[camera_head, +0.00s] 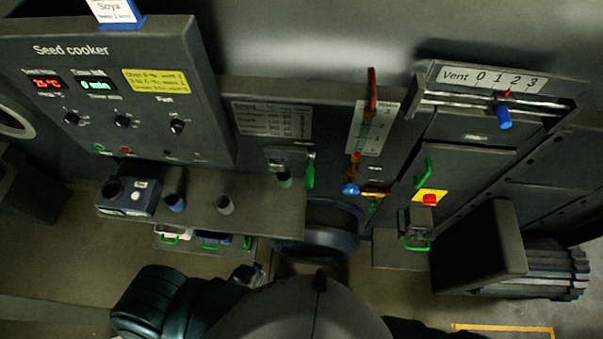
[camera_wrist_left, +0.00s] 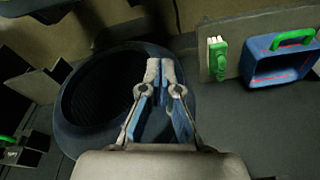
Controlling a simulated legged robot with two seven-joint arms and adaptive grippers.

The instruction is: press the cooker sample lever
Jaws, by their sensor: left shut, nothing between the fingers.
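A green lever (camera_head: 310,171) hangs beside a small plate on the machine front, right of the Seed cooker panel (camera_head: 110,90). Its label is too small to read, so I cannot tell for certain that it is the sample lever. My left gripper (camera_head: 247,273) is low in the head view, below the shelf and well apart from this lever. In the left wrist view my left gripper (camera_wrist_left: 165,68) has its fingertips together and holds nothing. A dark round bucket (camera_wrist_left: 110,95) lies behind the fingers. A green part (camera_wrist_left: 217,60) sits to their right. My right gripper is out of view.
A shelf (camera_head: 255,212) with several cups juts out under the panel. A dark round bucket (camera_head: 318,243) stands right of my left gripper. A blue tray with a green handle (camera_wrist_left: 283,68) is at the right of the wrist view. A red button (camera_head: 430,199) is further right.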

